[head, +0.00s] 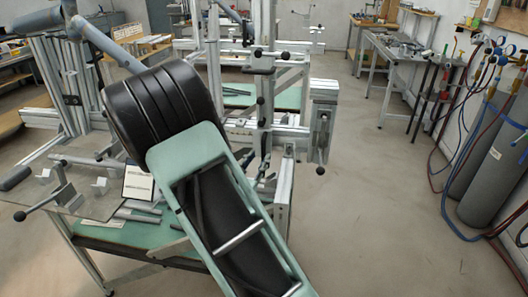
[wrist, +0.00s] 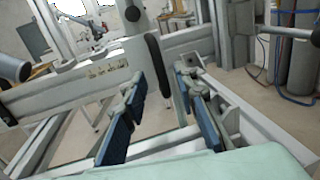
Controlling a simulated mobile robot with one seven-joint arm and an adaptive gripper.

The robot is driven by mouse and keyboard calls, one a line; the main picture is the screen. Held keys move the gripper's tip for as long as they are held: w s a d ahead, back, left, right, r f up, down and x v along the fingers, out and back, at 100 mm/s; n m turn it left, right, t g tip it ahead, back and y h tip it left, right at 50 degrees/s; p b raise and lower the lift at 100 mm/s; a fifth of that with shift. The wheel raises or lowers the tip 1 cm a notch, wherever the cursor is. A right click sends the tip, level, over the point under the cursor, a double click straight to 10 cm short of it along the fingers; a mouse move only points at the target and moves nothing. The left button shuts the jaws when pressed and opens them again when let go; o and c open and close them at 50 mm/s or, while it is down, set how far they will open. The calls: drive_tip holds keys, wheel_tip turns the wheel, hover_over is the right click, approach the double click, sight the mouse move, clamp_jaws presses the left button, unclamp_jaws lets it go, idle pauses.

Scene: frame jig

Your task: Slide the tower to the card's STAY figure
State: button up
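The jig's upright aluminium posts stand in the middle of the head view. A tall one (head: 267,50) carries black-knobbed clamps and looks like the tower. A small white card (head: 137,182) with dark print stands at the left of the jig table; its figures are too small to read. In the wrist view, my gripper (wrist: 160,112) has its two blue-padded fingers spread apart, with no object gripped. A dark rounded handle (wrist: 158,66) on a grey upright lies beyond the gap between them. In the head view the gripper is hidden behind my arm.
A glass-like plate (head: 95,195) with clamp levers lies at the left. Metal bars lie on the green table (head: 130,238). A block with a black lever (head: 322,140) juts out at the right of the jig. Gas cylinders (head: 490,150) stand far right; the floor between is clear.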

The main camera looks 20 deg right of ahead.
sight(263, 153)
drive_tip(key=x, duration=0.5)
clamp_jaws()
idle(0.3)
